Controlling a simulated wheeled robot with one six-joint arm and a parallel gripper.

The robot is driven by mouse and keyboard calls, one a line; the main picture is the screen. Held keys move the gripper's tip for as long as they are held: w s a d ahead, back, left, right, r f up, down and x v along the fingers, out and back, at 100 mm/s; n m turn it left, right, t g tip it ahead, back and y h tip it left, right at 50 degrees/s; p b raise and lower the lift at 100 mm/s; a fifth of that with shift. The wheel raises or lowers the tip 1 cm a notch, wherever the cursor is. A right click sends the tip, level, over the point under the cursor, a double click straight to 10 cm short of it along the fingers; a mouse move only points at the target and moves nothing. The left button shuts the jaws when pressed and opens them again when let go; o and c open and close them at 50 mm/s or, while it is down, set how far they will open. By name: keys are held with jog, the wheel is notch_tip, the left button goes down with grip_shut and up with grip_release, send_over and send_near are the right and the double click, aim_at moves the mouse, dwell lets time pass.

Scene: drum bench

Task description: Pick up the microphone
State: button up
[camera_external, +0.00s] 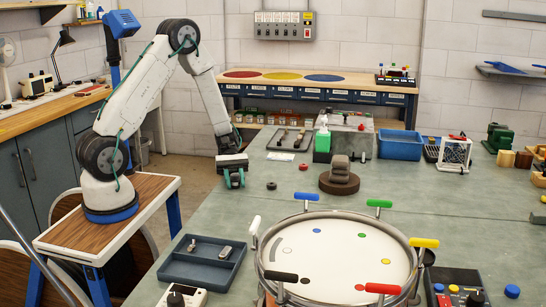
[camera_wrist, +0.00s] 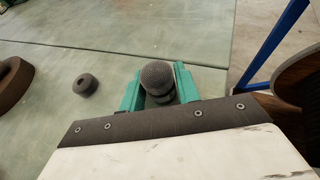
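The microphone (camera_wrist: 158,76) has a dark grey round foam head and a darker, narrower body below it. In the wrist view it sits between the two green fingers of my gripper (camera_wrist: 159,88). The fingers lie close on both sides, but I cannot tell whether they press on it. In the external view my gripper (camera_external: 235,179) points down, low over the left edge of the green bench. The microphone is not clearly visible there, mostly hidden by the fingers.
A large white drum (camera_external: 335,250) with coloured handles stands in front. A grey tray (camera_external: 202,263) is nearby.

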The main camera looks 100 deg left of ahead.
jog(key=c, duration=0.4)
jog(key=shift+c, duration=0.3)
jog(key=shift+r, duration=0.1)
